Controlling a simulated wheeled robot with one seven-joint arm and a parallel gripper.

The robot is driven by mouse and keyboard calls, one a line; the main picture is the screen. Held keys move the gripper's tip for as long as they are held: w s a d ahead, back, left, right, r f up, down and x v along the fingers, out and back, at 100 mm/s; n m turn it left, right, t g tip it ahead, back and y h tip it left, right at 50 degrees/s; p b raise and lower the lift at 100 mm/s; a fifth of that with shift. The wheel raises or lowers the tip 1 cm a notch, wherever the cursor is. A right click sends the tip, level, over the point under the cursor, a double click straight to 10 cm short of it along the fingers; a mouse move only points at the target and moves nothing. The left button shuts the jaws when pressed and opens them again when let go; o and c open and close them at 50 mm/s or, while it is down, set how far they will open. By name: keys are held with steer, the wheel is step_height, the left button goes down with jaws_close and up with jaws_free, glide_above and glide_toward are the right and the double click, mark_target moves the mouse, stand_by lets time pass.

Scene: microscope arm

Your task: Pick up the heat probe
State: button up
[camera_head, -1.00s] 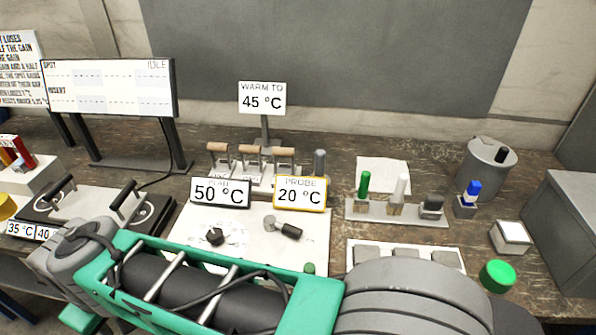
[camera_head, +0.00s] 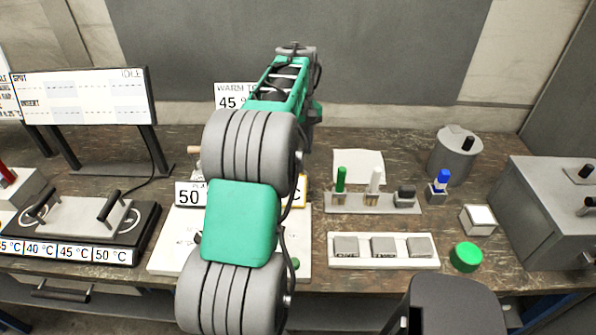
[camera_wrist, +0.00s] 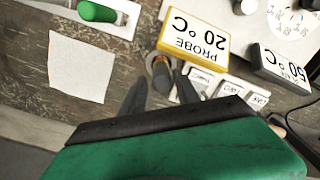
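A short upright cylinder with a dark top and an orange-brown band, which I take to be the heat probe (camera_wrist: 161,72), stands beside the yellow-framed PROBE 20 °C sign (camera_wrist: 195,38) in the wrist view. My gripper (camera_wrist: 160,80) has its two dark fingers spread, one on each side of the cylinder's near end. I cannot tell whether either finger touches it. In the head view my arm hides the probe, the gripper and most of the PROBE sign.
The 50 °C sign (camera_wrist: 283,68) and a rack with pale tags (camera_wrist: 235,92) are close beside the gripper. White paper (camera_wrist: 82,65) lies on the other side. A pen rack (camera_head: 373,203), a grey canister (camera_head: 455,155) and a grey box (camera_head: 545,225) stand to the right.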

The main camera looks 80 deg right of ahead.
mark_target(298, 170)
step_height(298, 170, down, 5)
steer(key=shift+w+f+p, duration=0.1)
steer(key=shift+p, duration=0.6)
steer(key=shift+c, duration=0.6)
jaws_close()
